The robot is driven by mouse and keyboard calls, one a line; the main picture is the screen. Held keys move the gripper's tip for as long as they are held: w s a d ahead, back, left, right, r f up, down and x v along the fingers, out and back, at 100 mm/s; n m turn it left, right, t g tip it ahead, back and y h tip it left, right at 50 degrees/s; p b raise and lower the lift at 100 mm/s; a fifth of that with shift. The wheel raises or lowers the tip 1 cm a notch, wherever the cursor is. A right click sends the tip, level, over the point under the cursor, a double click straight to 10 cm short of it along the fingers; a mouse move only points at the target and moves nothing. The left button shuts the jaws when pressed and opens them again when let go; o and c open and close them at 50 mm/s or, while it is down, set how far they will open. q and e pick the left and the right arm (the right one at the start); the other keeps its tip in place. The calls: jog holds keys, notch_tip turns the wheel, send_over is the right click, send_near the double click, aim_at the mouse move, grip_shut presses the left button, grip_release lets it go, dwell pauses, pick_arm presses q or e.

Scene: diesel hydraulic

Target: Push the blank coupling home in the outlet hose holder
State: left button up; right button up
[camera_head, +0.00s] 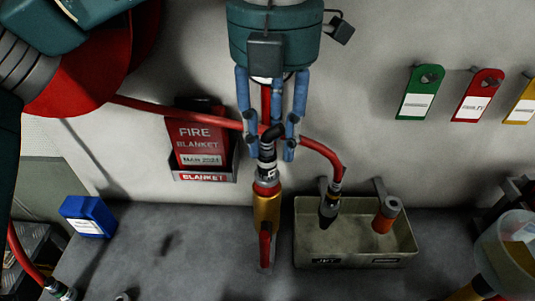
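My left gripper (271,152) hangs down from the top middle, its blue fingers either side of a black and grey coupling (267,153). A gap shows by the right finger; whether they grip the coupling is unclear. The coupling stands upright above a yellow fitting (266,212) with a red lever (265,245). A red hose (180,112) passes behind the fingers and bends down to a dark hose end (329,206) in a grey holder. A red and grey cylinder (386,214) stands in the holder beside it. I cannot tell which piece is the blank coupling. My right gripper is not in view.
A beige tray (350,262) lies below the holders. A red fire blanket box (203,140) hangs behind left; a blue box (88,216) is at left. Green (419,92) and red tags (479,95) hang at right. A clear container (506,250) is at lower right.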

pick_arm(q)
jog(key=shift+s, duration=0.1)
grip_shut()
jog(key=shift+r, duration=0.25)
jog(key=shift+r+p, duration=0.25)
jog(key=shift+p, duration=0.05)
jog(key=shift+d+r+p, duration=0.1)
jog(key=shift+r+p, duration=0.3)
jog(key=shift+r, duration=0.15)
jog(key=shift+r, duration=0.2)
jog(key=shift+d+r+p, duration=0.1)
jog(key=shift+r+p, duration=0.15)
jog(key=shift+p, duration=0.1)
jog(key=shift+r, duration=0.35)
jog(key=shift+r+p, duration=0.1)
jog(key=shift+p, duration=0.2)
